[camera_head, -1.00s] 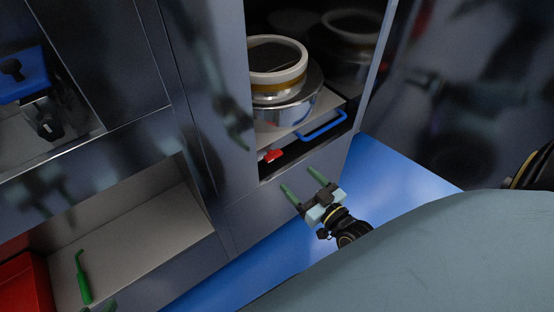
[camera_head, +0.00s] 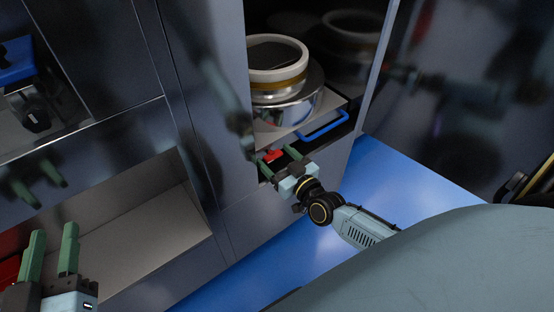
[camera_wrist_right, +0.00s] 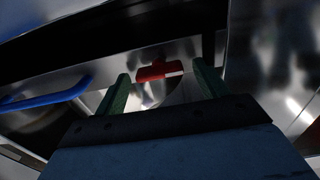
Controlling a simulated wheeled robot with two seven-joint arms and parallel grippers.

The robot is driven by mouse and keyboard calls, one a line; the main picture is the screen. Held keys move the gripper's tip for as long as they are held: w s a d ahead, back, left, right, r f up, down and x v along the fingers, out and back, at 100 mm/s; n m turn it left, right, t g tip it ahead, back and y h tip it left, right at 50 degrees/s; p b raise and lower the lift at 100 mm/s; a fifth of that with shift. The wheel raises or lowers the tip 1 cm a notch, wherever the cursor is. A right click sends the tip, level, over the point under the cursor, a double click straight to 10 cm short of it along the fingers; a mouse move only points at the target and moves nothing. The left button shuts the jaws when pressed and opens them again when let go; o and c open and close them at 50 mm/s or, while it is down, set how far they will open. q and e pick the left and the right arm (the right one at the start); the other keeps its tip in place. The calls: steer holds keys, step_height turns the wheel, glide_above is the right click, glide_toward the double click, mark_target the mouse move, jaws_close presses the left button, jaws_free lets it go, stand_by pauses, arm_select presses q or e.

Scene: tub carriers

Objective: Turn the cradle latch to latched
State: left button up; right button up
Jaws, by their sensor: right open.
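The cradle latch is a small red handle (camera_head: 273,155) under the front edge of the cradle shelf (camera_head: 290,135), in the opening of the cabinet. My right gripper (camera_head: 279,161) is open with its green fingers close to the red latch. In the right wrist view the red latch (camera_wrist_right: 157,71) shows between the two finger tips, apart from both as far as I can see. The shelf carries a round metal tub (camera_head: 285,108) with a cream rim. My left gripper (camera_head: 54,240) is open and empty at the lower left.
A blue bar handle (camera_head: 324,126) sticks out from the shelf front, right of the latch; it also shows in the right wrist view (camera_wrist_right: 45,99). A red box (camera_head: 10,268) is partly hidden behind my left gripper. Blue floor (camera_head: 390,190) lies clear on the right.

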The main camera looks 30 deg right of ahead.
steer(key=shift+w, duration=0.1)
steer(key=c, duration=1)
